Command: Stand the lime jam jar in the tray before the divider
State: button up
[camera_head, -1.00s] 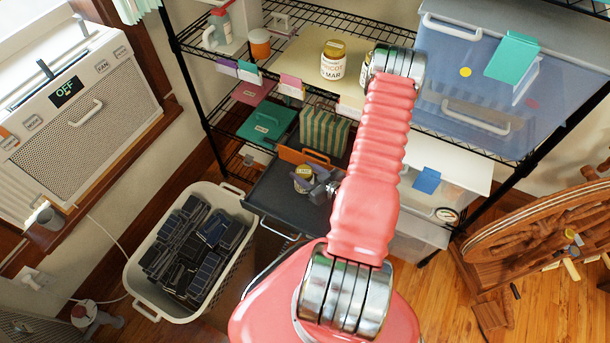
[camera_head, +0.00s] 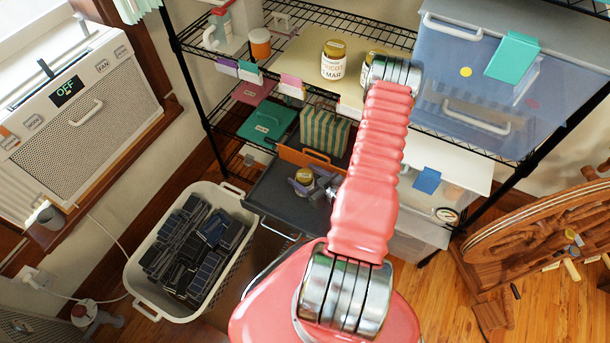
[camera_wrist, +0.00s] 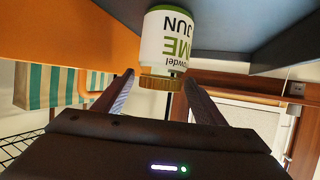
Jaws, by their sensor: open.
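The lime jam jar (camera_head: 304,175) has a gold lid and a white label with green lettering. It stands in the dark grey tray (camera_head: 270,193), on the near side of the orange divider (camera_head: 300,157). The wrist view shows the jar (camera_wrist: 165,40) upside down in the picture, lid towards me, with the divider (camera_wrist: 60,35) at left. My gripper (camera_head: 308,186) is open, with its fingers on either side of the jar's lid end. In the wrist view, gaps show between the fingers (camera_wrist: 160,82) and the lid. The jar's base is hard to see.
A green-striped box (camera_head: 324,132) stands behind the divider. Two more jars, one apricot (camera_head: 333,60), stand on the shelf above. A basket (camera_head: 150,300) of dark cases stands left of the tray. Shelf posts and a blue bin (camera_head: 490,90) are at right.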

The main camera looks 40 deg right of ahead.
jog(key=shift+r, duration=0.1)
jog(key=v, duration=1.2)
dwell(0.4)
jog(key=shift+s, duration=0.2)
dwell(0.7)
